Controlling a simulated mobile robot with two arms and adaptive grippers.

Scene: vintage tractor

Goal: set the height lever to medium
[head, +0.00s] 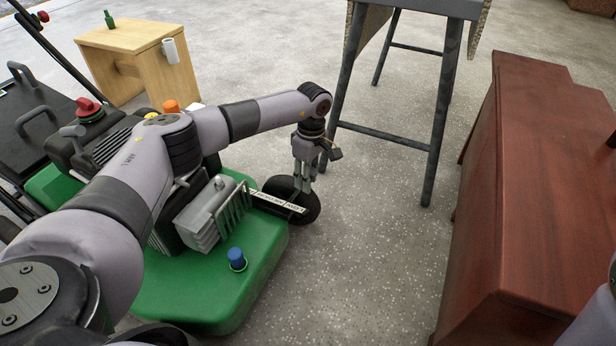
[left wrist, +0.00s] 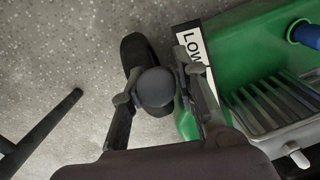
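The height lever's round dark grey knob (left wrist: 155,88) shows in the left wrist view, beside the "Low" end of a white label strip (left wrist: 197,58). The strip also shows in the head view (head: 275,201), on the side of the green mower (head: 215,275). My left gripper (head: 304,188) is over the mower's front wheel, pointing down. In the left wrist view its fingers (left wrist: 160,70) are spread, one on each side of the knob. The left finger looks very close to the knob; contact is unclear. The lever's shaft is hidden. My right gripper is out of view.
A black wheel (head: 291,199) is under my left gripper. A blue cap (head: 236,258) and a metal guard (head: 232,208) are on the mower. A dark metal stand (head: 440,110) is behind, a red-brown wooden cabinet (head: 540,190) at right. The floor between is clear.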

